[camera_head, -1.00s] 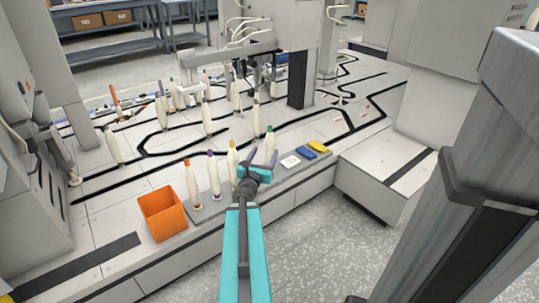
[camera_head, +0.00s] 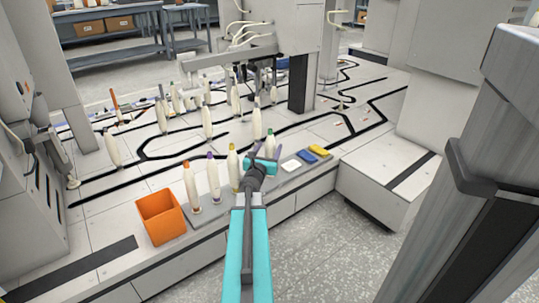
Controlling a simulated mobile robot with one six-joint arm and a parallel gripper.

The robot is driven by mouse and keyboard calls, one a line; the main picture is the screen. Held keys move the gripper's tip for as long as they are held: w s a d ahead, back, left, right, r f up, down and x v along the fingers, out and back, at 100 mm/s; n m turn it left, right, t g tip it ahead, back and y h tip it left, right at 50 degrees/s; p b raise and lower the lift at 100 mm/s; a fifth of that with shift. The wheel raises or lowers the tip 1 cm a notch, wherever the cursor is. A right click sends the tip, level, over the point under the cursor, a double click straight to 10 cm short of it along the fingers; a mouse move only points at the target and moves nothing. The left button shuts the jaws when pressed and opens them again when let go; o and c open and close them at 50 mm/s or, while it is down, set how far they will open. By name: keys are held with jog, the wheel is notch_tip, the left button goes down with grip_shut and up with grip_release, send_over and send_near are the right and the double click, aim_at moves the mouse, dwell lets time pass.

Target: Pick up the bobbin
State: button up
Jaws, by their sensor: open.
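Four white bobbins with coloured tips stand upright in a row on a grey tray (camera_head: 205,216) along the near edge of the work surface. They are the orange-tipped bobbin (camera_head: 191,188), the purple-tipped bobbin (camera_head: 213,178), the yellow-tipped bobbin (camera_head: 233,168) and the green-tipped bobbin (camera_head: 269,143). My gripper (camera_head: 265,153) is open at the green-tipped bobbin, the rightmost one. My wrist hides that bobbin's lower part. I cannot tell whether the fingers stand around it or only in front of it, or whether they touch it.
An orange bin (camera_head: 160,218) stands left of the row. White, blue (camera_head: 307,156) and yellow (camera_head: 321,150) blocks lie to the right of my gripper. More bobbins stand behind, among black track lines. A machine column (camera_head: 301,80) rises at the back.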

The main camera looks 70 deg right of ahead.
jog(key=shift+d, duration=0.1)
jog(key=shift+w+d+f+b, duration=0.15)
jog(key=shift+d+b, duration=0.2)
jog(key=shift+d, duration=0.55)
jog(key=shift+s+d+f+b, duration=0.1)
jog(key=shift+d+b, duration=0.25)
jog(key=shift+d, duration=0.5)
jog(key=shift+w+d+r, duration=0.1)
jog(key=shift+d, duration=0.65)
jog(key=c, duration=1.2)
